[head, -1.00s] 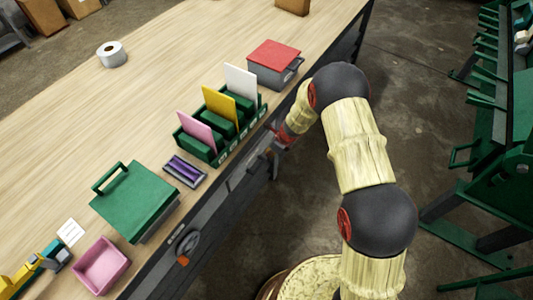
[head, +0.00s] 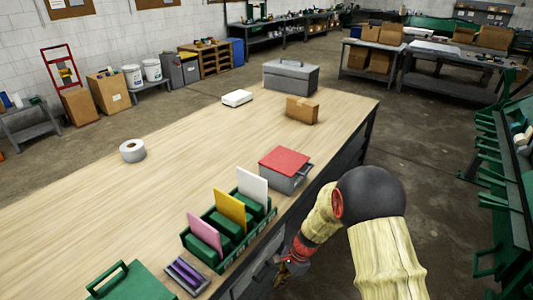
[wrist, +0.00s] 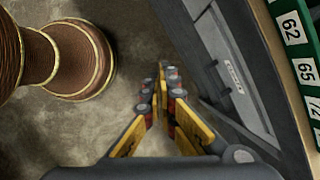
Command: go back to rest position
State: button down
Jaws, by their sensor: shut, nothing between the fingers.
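My gripper (head: 283,268) hangs off the right edge of the workbench (head: 90,205), beside the drawer fronts and below the bench top. In the wrist view my gripper (wrist: 164,84) is shut, its fingertips together with nothing between them. It points down past the bench side toward the concrete floor. The drawer front (wrist: 238,80) with a small label is close on its right and looks apart from the fingers.
Near the bench edge stand a green rack (head: 232,245) with pink, yellow and white cards, a grey box with a red lid (head: 284,162), and a green-lidded box (head: 130,285). Green machinery (head: 500,170) stands at right. Floor between is clear.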

jog(key=s+d+r+n+t+h+b, duration=0.1)
jog(key=s+d+r+n+t, duration=0.1)
jog(key=s+d+r+n, duration=0.2)
jog(key=s+d+r+n+t+h+b, duration=0.1)
jog(key=s+d+r+n, duration=0.3)
jog(key=s+r, duration=0.7)
jog(key=s+d+r+n+t+h+b, duration=0.1)
jog(key=s+d+r, duration=0.5)
jog(key=r, duration=1.5)
jog(key=s+n+t+b, duration=0.1)
jog(key=n+t, duration=0.1)
jog(key=n, duration=0.1)
jog(key=shift+s+n+t+h, duration=0.3)
jog(key=shift+n+h, duration=0.1)
